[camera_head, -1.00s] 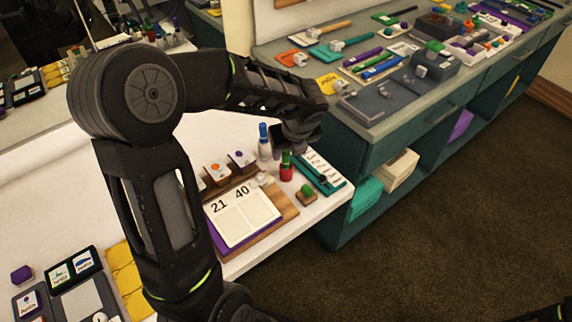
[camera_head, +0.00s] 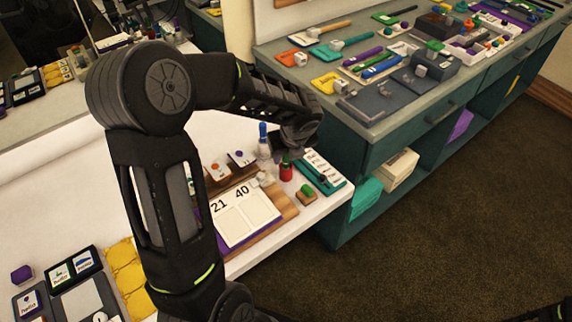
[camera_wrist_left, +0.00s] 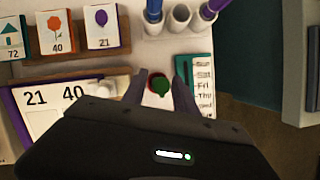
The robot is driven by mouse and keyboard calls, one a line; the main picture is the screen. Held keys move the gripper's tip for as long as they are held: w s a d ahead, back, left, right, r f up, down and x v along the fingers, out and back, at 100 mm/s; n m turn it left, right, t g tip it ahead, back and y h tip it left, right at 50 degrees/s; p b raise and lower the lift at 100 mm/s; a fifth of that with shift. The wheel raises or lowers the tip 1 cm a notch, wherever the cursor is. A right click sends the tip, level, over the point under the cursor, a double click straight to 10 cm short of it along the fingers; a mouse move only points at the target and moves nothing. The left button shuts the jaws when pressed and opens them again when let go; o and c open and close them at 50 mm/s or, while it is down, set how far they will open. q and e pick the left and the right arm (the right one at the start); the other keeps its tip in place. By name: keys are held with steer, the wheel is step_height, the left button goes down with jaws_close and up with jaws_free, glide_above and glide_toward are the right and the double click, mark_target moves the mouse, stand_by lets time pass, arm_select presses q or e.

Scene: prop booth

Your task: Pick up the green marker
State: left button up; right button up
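A small upright piece with a green top and red lower part (camera_head: 286,172) stands near the right end of the white table; it is the only green-topped upright thing near my gripper. In the left wrist view its green top (camera_wrist_left: 161,86) shows between my fingers, with red beside it. My left gripper (camera_head: 290,146) hangs just above and behind it. In the left wrist view the two fingers (camera_wrist_left: 161,92) are apart, one on each side of the green top, and I cannot tell whether they touch it.
A blue marker (camera_head: 263,140) stands in a white holder close behind. A teal weekday board (camera_head: 323,174) lies right, and a wooden number board (camera_head: 285,212) lies in front. A purple marker (camera_wrist_left: 214,8) stands in the holder. A green cabinet (camera_head: 345,150) adjoins the table.

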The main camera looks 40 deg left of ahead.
arm_select(q)
jaws_close()
steer(key=shift+r, duration=0.15)
stand_by(0.4)
step_height(320, 180, up, 10)
steer(key=shift+f, duration=0.1)
stand_by(0.7)
steer(key=shift+s+a+f+p, duration=0.1)
steer(key=shift+a+p, duration=0.05)
steer(key=shift+p, duration=0.25)
steer(key=w+a+r+p, duration=0.1)
steer(key=w+a+p, duration=0.1)
steer(key=w+a, duration=0.6)
steer(key=shift+a, duration=0.45)
